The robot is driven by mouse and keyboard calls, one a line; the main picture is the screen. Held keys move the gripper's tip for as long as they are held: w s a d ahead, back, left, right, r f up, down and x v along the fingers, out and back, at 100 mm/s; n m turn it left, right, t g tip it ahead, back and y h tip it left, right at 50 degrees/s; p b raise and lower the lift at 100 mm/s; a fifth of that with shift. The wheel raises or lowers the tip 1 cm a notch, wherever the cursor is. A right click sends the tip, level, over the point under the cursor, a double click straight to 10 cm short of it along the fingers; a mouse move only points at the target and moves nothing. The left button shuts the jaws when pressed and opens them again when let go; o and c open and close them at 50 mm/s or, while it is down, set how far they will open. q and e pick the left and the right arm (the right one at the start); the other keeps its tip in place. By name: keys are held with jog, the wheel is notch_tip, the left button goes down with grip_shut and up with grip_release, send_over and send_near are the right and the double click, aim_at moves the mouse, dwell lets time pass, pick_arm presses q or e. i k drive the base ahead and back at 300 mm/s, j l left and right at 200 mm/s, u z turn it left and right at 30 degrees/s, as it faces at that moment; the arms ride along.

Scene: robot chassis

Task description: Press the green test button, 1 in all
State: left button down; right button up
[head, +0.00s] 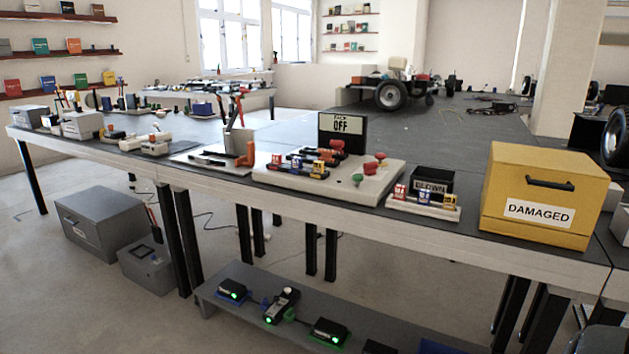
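A green button (358,179) stands up from the front right part of an off-white board (310,184) on the long bench. Colored fuse-like parts (318,169) lie in the board's middle. Neither of my grippers is in view, and nothing touches the green button.
A yellow "DAMAGED" box (538,192) stands right of the board, with a small fuse holder and a black "BLOWN" box (432,185) between. An orange-handled tool (246,155) is to the left. A low shelf (240,311) with green-lit devices sits below the bench front.

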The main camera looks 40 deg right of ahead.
aim_at(356, 178)
jog(key=i+j+z, duration=0.15)
jog(key=z, duration=0.3)
jog(key=i+j+z, duration=0.15)
jog(key=z, duration=0.3)
jog(key=j+z, duration=0.4)
jog(key=i+j+z, duration=0.1)
jog(key=j+z, duration=0.75)
jog(key=j, duration=0.1)
